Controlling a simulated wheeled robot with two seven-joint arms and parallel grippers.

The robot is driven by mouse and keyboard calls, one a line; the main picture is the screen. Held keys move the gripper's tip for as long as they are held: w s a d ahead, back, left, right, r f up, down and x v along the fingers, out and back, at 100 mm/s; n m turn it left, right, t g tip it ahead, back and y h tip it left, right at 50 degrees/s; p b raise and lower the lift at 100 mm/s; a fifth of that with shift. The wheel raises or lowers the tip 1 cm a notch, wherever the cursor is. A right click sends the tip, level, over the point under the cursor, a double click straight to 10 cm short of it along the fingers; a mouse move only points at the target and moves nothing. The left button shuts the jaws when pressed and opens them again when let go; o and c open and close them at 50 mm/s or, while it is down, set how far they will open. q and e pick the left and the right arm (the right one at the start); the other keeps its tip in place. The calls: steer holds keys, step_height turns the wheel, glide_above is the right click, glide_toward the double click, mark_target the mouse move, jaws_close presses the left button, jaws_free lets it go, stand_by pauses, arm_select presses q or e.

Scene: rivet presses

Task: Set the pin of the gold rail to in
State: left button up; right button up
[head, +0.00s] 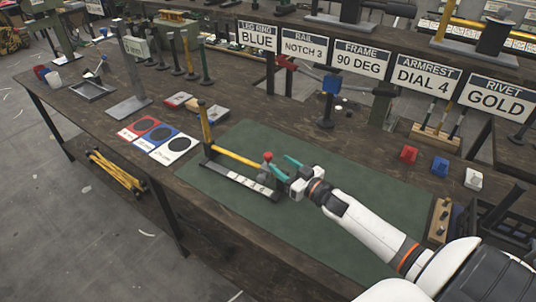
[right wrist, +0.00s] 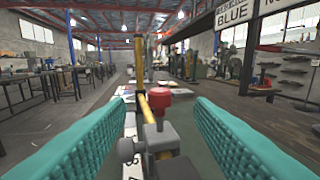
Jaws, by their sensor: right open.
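The gold rail (head: 236,156) lies across the green mat, running between a yellow upright (head: 206,124) and a grey slider block (head: 266,172). A numbered strip (head: 238,182) on a dark base runs along below it. A red-knobbed pin (head: 268,156) stands upright on the slider. My right gripper (head: 284,168), with teal fingers, is open just right of the knob. In the right wrist view the red knob (right wrist: 155,95) and the grey slider (right wrist: 160,138) lie between the spread fingers, apart from both. How deep the pin sits is hard to tell. My left gripper is not in view.
The green mat (head: 340,185) is mostly clear. Red, blue and black ring cards (head: 158,138) lie left of the rail. Red, blue and white blocks (head: 440,166) stand at the right. Signs, including "RAIL NOTCH 3" (head: 304,46), stand along the back.

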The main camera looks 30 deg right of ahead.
mark_target(271, 158)
steer(key=w, duration=0.4)
steer(key=w+a, duration=0.1)
steer(key=w, duration=0.1)
steer(key=shift+w+a, duration=0.1)
steer(key=shift+w, duration=0.25)
steer(key=shift+c, duration=0.3)
jaws_close()
